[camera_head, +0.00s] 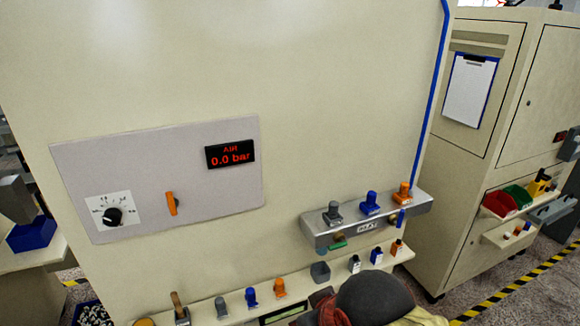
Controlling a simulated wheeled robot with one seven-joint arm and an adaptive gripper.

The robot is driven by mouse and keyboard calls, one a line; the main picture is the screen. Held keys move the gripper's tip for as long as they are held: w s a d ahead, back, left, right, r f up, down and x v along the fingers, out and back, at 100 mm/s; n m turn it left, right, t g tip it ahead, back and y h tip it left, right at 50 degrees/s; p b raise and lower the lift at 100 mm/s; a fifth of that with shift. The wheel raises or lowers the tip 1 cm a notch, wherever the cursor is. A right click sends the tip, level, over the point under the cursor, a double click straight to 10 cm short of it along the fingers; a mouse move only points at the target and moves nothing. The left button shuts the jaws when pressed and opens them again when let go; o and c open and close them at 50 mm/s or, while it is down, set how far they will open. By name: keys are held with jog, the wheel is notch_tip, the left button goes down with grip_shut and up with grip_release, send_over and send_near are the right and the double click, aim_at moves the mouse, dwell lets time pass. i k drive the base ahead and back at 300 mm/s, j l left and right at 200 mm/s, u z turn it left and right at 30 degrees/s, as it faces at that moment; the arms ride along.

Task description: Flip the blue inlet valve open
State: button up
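A grey manifold block (318,235) is mounted low on the right of the cream cabinet front. On top stand a grey fitting (333,214), a blue fitting (370,203) and an orange fitting (403,193). A small blue lever-like part (401,217) shows on its front right, pointing roughly up and down; it looks like the blue inlet valve, but it is too small to be sure. A blue pipe (432,85) runs down the cabinet's right edge towards the block. My gripper's fingers do not show; a dark rounded shape at the bottom may be part of my arm.
A grey panel (120,170) has a display (230,155) reading 0.0 bar, a black knob (112,216) and an orange handle (171,203). A ledge (300,292) below holds several small coloured fittings. Another cabinet (480,130) stands at right.

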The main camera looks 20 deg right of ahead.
aim_at(393, 220)
jog(key=z, duration=1.35)
